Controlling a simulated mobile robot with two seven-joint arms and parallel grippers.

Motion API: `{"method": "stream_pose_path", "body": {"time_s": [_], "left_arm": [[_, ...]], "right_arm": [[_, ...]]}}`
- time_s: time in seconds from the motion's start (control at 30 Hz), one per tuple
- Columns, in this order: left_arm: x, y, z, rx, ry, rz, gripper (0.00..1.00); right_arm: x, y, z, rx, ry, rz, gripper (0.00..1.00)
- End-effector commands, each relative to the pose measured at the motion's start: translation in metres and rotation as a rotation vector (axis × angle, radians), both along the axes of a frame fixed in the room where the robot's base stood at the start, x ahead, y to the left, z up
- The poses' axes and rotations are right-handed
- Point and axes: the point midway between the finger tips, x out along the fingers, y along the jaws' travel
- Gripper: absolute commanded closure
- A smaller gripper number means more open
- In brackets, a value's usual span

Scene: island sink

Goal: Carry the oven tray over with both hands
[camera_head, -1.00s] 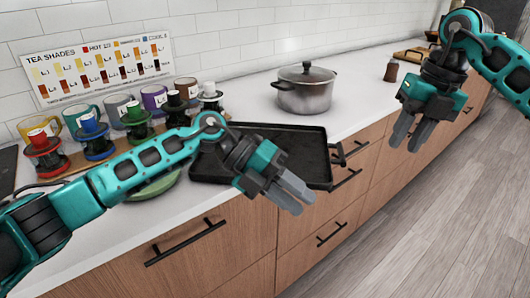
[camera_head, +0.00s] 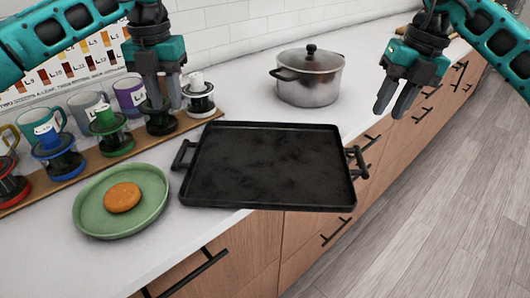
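The black oven tray (camera_head: 270,165) lies flat on the white counter, its front edge at or slightly over the counter's front edge. It has a handle at its left end (camera_head: 183,155) and one at its right end (camera_head: 357,161). My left gripper (camera_head: 163,100) points down above the row of cups, up and left of the left handle and apart from it. My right gripper (camera_head: 394,105) points down, up and right of the right handle, and is apart from the tray. Both grippers are empty. Each shows a gap between its fingers, narrow on the left one.
A green plate (camera_head: 90,215) with an orange-brown round item (camera_head: 122,197) sits left of the tray. A wooden board (camera_head: 100,160) holds coloured drippers behind it, with mugs (camera_head: 88,107) alongside. A lidded steel pot (camera_head: 308,78) stands behind the tray. Drawers with handles line the front.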

Motion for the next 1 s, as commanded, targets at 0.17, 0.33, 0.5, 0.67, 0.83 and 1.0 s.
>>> {"method": "stream_pose_path", "body": {"time_s": [0.17,0.33,0.5,0.67,0.83,1.0], "left_arm": [[0.0,0.0,0.0,-0.001,0.0,-0.001,0.7],[0.0,0.0,-0.004,-0.001,0.001,-0.001,0.7],[-0.001,0.0,-0.025,-0.001,0.004,-0.001,0.7],[-0.001,0.0,-0.056,-0.001,0.004,-0.001,0.7],[-0.001,0.0,-0.089,-0.001,0.004,-0.001,0.7],[-0.001,-0.001,-0.113,-0.001,0.002,-0.002,0.7]], "right_arm": [[0.0,0.0,0.0,0.0,0.0,0.0,0.71],[0.0,0.001,-0.004,0.0,0.001,0.0,0.71],[-0.001,0.005,-0.024,-0.001,0.004,0.002,0.71],[-0.001,0.011,-0.055,0.0,0.004,0.001,0.71],[-0.001,0.018,-0.087,0.001,0.004,0.001,0.71],[-0.001,0.022,-0.111,0.001,0.003,0.001,0.71]]}}
